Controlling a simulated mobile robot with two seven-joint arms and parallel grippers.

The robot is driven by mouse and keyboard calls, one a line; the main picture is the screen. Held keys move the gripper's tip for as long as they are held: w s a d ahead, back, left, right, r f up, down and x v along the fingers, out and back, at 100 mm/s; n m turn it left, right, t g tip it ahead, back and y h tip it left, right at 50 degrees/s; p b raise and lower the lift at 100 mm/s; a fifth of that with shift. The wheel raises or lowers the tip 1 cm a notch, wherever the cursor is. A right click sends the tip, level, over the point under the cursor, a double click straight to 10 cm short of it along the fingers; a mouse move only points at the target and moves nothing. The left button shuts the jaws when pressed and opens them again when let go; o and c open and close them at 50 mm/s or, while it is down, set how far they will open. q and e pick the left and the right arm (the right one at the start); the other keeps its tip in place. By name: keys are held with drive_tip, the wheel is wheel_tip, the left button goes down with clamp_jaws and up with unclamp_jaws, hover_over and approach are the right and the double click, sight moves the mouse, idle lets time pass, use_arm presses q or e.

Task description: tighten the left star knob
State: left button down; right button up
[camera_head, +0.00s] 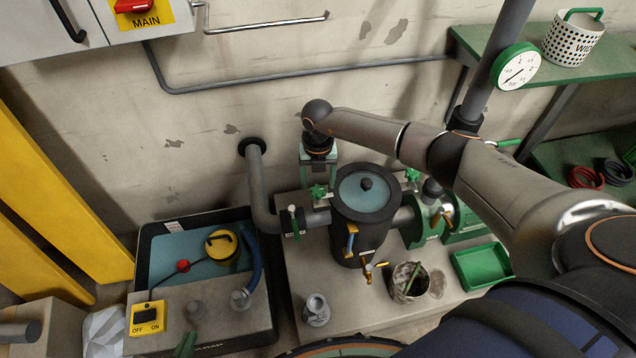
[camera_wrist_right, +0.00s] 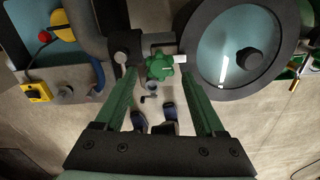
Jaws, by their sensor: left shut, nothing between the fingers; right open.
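The left star knob (camera_head: 318,191) is green and sits on the pipe just left of the dark round tank (camera_head: 365,215). It also shows in the right wrist view (camera_wrist_right: 160,67), between and just past the fingertips. A second green star knob (camera_head: 412,175) is right of the tank. My right gripper (camera_head: 319,177) is open over the left knob, its green fingers (camera_wrist_right: 158,78) apart on either side; I cannot tell whether they touch it. My left gripper (camera_head: 186,346) shows only as green fingertips at the bottom left edge, shut and away from the knob.
A pump unit with a yellow switch box (camera_head: 147,318) is at left. My right arm crosses above the tank.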

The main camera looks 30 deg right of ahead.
sight(318, 190)
wheel_tip(318, 190, up, 10)
drive_tip(key=p, duration=0.1)
drive_tip(key=shift+f+p, duration=0.25)
drive_tip(key=shift+p, duration=0.15)
